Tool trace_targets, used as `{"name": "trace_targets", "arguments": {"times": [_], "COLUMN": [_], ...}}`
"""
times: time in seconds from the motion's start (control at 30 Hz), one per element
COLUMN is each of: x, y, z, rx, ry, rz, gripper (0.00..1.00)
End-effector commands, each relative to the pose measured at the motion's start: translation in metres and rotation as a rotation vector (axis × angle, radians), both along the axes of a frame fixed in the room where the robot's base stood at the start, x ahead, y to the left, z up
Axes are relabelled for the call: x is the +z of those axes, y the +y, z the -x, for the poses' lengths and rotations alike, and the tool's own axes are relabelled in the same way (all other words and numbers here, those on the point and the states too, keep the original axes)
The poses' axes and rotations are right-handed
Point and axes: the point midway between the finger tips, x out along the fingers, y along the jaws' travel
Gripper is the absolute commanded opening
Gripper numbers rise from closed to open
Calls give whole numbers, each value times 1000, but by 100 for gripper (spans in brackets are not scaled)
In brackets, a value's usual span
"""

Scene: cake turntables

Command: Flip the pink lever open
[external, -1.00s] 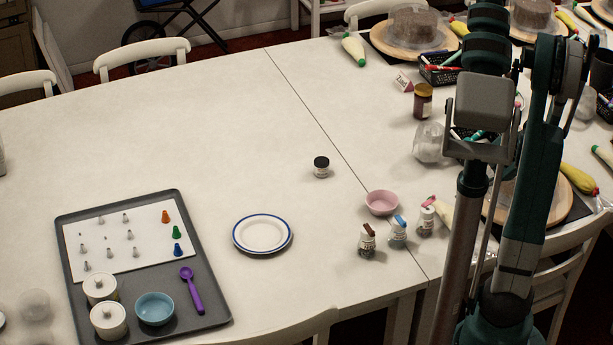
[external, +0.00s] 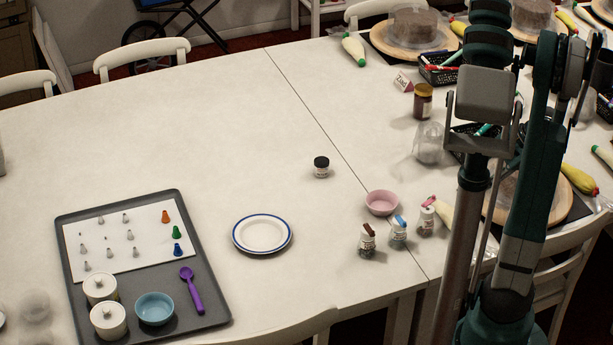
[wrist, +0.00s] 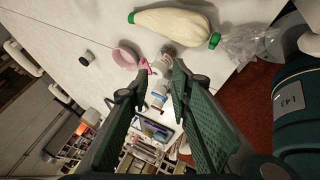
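The pink lever (external: 428,201) is the flip lid on a small white bottle (external: 426,222) at the right, beside a pink bowl (external: 382,203). It looks tilted, but how far open it is cannot be told. In the wrist view the pink lever (wrist: 144,66) shows just beyond the fingertips, near the pink bowl (wrist: 126,56). My gripper (wrist: 150,82) is open with nothing between its fingers. In the external view my arm stands at the right and my fingertips cannot be made out.
White bottles with a blue lid (external: 398,232) and a brown lid (external: 367,241) stand close to the left of the pink one. A cream piping bag (wrist: 172,22) lies close by.

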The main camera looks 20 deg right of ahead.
Motion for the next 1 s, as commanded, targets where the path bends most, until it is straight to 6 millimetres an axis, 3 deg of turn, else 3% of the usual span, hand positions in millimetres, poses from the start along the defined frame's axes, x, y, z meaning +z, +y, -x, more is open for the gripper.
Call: {"name": "trace_targets", "arguments": {"times": [0.37,1.0], "x": [-2,-7], "y": [13,42], "z": [-11,-37], "rx": [-210,-884], "ry": [202,636], "rz": [-35,-41], "gripper": [21,21]}}
